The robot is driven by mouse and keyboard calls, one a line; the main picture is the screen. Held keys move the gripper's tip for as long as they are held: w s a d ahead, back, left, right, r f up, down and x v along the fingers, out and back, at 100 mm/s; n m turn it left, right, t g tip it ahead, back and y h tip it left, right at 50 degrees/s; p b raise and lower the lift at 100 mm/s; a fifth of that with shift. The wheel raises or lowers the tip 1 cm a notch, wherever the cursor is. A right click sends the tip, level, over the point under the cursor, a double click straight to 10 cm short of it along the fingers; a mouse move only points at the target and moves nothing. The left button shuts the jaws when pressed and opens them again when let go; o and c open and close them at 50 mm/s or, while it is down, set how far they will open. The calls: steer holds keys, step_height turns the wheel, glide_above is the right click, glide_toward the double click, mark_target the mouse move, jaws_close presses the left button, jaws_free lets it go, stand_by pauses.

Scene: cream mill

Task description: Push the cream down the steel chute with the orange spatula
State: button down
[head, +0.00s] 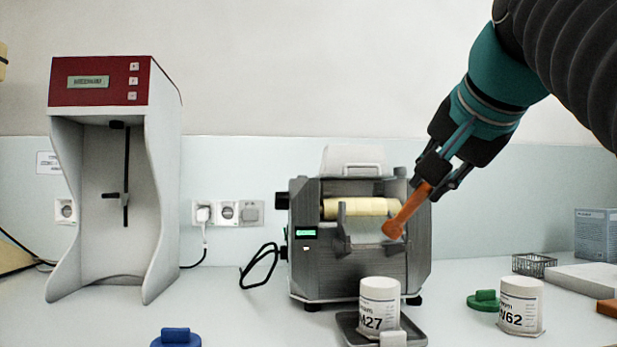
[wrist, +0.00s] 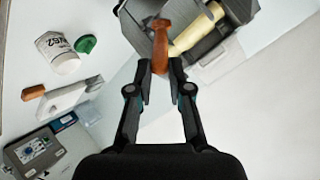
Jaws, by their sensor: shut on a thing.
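My gripper (head: 433,178) is shut on the orange spatula (head: 412,207), also seen in the wrist view (wrist: 160,45). The spatula slants down to the left, its rounded end in front of the right part of the mill opening. I cannot tell whether it touches anything. The grey mill (head: 310,265) has a pale cream-coloured roller (head: 360,207) across its opening, also in the wrist view (wrist: 197,30). The steel chute (head: 365,238) lies below the roller, between two upright side pieces. Cream on the chute cannot be made out. A white jar marked M27 (head: 378,303) stands below it.
The M27 jar stands on a dark tray (head: 350,325). To the right are a green lid (head: 484,301), a second white jar (head: 520,306) and a wire basket (head: 534,264). A red-topped instrument (head: 100,80) stands left. A blue lid (head: 176,337) lies in front.

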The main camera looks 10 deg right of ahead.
steer(key=shift+w+r, duration=0.1)
steer(key=shift+w+r+p, duration=0.3)
steer(key=shift+w+p, duration=0.2)
steer(key=shift+w, duration=0.1)
steer(key=shift+w+r+p, duration=0.35)
steer(key=shift+w+p, duration=0.2)
steer(key=shift+w, duration=0.1)
steer(key=shift+w+r+p, duration=0.3)
steer(key=shift+w+p, duration=0.2)
steer(key=shift+w, duration=0.1)
steer(key=shift+w+r, duration=0.25)
steer(key=shift+w, duration=0.7)
steer(key=shift+s+r, duration=0.45)
steer(key=shift+r, duration=0.45)
steer(key=shift+s+r, duration=0.4)
steer(key=shift+r, duration=0.55)
steer(key=shift+s+r, duration=0.45)
steer(key=shift+r, duration=0.45)
steer(key=shift+s+r, duration=0.3)
steer(key=shift+r, duration=0.4)
steer(key=shift+s+r, duration=0.3)
steer(key=shift+r, duration=0.35)
steer(key=shift+f, duration=0.1)
